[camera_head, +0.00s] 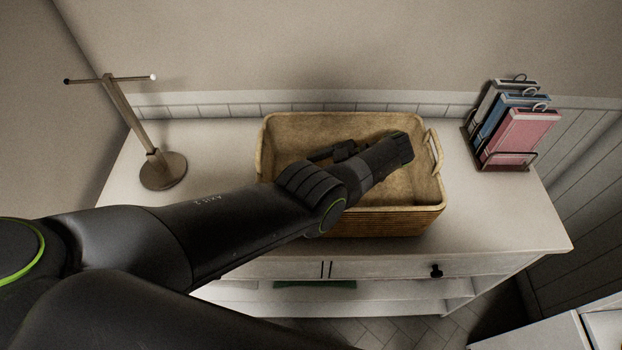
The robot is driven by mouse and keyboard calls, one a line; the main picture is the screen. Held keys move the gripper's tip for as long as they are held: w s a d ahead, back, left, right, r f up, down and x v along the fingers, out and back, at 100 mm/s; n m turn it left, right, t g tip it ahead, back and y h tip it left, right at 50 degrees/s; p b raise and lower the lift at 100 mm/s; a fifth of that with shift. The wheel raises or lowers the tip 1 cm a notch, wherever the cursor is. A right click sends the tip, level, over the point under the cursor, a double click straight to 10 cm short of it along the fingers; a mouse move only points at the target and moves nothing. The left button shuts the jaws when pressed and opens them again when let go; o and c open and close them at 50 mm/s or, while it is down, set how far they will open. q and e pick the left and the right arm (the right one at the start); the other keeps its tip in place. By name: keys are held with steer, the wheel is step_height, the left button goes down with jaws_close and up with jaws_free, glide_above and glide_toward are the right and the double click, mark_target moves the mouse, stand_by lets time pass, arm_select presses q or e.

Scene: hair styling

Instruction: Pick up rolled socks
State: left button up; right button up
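No rolled socks show in the head view. A woven tan basket (283,135) stands on the white cabinet top, with a pale handle at its right end. My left arm comes in from the left and reaches across the basket's front rim. Its wrist is over the inside of the basket. A small dark part of my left gripper (335,152) shows behind the wrist. Its fingertips are mostly hidden, so I cannot tell whether it is open or holds anything. The arm also hides part of the basket floor. My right gripper is not in view.
A T-shaped stand (162,170) with a round base is on the left of the cabinet top (510,215). A wire rack (490,160) with grey, blue and pink books or folders (521,135) is on the right. Bare surface lies either side of the basket.

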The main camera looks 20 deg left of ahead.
arm_select(q)
steer(key=shift+s+a+f, duration=0.3)
steer(key=shift+s+a, duration=0.2)
steer(key=shift+a, duration=0.2)
steer(key=shift+s+a+f+p, duration=0.15)
steer(key=shift+a+f+p, duration=0.1)
steer(key=shift+a+p, duration=0.3)
steer(key=shift+a+f, duration=0.35)
steer(key=c, duration=1)
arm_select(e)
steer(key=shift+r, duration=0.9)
arm_select(q)
steer(key=shift+r, duration=0.1)
